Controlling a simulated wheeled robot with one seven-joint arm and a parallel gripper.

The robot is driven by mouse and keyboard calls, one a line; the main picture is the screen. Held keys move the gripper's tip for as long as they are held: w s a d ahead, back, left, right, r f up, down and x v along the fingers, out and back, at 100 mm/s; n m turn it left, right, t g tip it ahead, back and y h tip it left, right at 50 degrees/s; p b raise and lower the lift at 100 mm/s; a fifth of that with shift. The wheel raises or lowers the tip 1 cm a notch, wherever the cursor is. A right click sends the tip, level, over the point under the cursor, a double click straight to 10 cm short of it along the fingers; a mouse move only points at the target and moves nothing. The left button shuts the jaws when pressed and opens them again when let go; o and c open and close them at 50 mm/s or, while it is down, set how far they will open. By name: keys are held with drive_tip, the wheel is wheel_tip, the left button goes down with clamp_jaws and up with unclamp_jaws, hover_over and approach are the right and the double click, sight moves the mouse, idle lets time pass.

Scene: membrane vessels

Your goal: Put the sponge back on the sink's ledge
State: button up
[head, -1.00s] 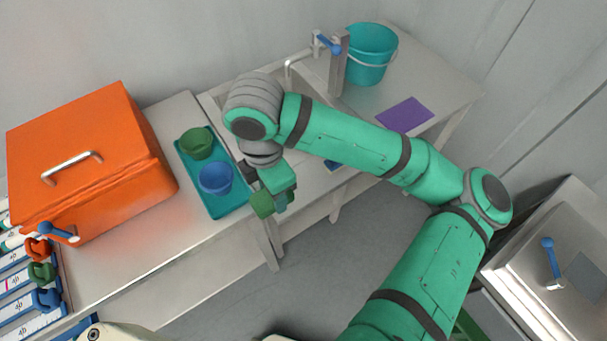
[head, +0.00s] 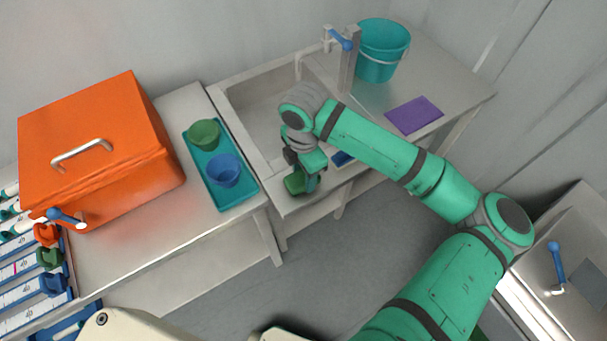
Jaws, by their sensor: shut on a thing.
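My gripper (head: 308,183) is over the front edge of the sink (head: 236,100), pointing down. It is shut on a green block that looks like the sponge (head: 294,184). The sponge shows at the left of the fingers, and the fingers and wrist hide part of it. It appears to be held above the sink's front ledge (head: 290,207); the gap below cannot be told. A blue patch or flat thing (head: 342,158) shows on the ledge just right of my gripper, partly hidden by my arm.
Left of the sink, a teal tray (head: 236,200) holds a green bowl (head: 204,133) and a blue bowl (head: 224,170). An orange box (head: 95,150) stands farther left. The tap (head: 347,60), a teal bucket (head: 382,50) and a purple mat (head: 414,115) are to the right.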

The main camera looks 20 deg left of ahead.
sight(304, 176)
drive_tip(key=shift+f, duration=0.45)
drive_tip(key=shift+w+f, duration=0.1)
drive_tip(key=o, duration=1)
wheel_tip(304, 176, up, 12)
drive_tip(key=shift+r, duration=0.15)
